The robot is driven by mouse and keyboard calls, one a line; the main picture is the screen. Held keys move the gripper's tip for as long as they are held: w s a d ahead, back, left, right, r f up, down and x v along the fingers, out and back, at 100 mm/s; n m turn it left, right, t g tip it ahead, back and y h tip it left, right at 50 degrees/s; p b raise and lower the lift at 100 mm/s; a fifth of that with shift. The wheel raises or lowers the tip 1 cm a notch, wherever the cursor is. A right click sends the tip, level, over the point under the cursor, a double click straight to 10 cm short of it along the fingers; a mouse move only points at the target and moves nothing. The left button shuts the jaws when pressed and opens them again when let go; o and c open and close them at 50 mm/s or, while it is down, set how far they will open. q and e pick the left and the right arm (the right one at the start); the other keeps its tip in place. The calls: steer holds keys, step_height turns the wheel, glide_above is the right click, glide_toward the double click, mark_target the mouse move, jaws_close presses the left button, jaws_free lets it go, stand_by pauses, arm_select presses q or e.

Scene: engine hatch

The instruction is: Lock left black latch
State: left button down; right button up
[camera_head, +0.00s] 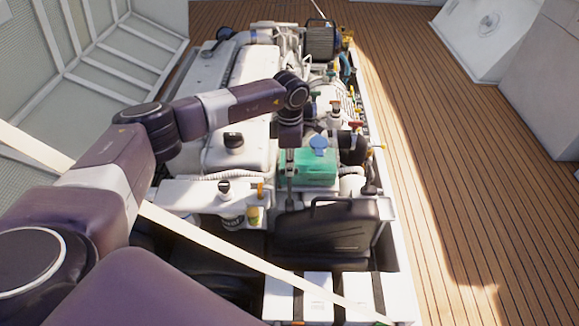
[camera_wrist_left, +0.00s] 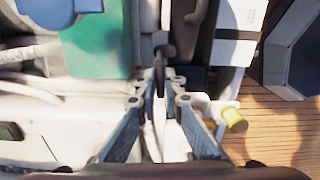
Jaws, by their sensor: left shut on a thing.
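My left arm comes in from the left in the head view, and my left gripper (camera_head: 289,168) points down beside the green tank (camera_head: 315,168). In the left wrist view the gripper's fingers (camera_wrist_left: 161,96) are close around a thin dark upright piece (camera_wrist_left: 159,74), shut on it. This piece may be the black latch; I cannot tell for sure, nor whether it is locked. The green tank also shows at the left of the wrist view (camera_wrist_left: 100,48). My right gripper is not in view.
The blue cap (camera_head: 319,142) tops the green tank. A black case (camera_head: 330,228) stands in front of it, and white boxes with black straps (camera_head: 312,297) lie nearer. White engine parts (camera_head: 235,150) are on the left. Wooden deck (camera_head: 460,160) is open at right.

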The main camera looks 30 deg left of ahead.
arm_select(q)
steer(key=shift+m, duration=0.4)
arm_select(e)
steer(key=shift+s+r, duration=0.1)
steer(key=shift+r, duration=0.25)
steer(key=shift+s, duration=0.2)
arm_select(q)
steer(key=c, duration=2)
jaws_free()
steer(key=shift+c, duration=0.2)
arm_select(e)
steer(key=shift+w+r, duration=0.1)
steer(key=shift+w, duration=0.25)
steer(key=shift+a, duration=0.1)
arm_select(q)
step_height(320, 180, up, 12)
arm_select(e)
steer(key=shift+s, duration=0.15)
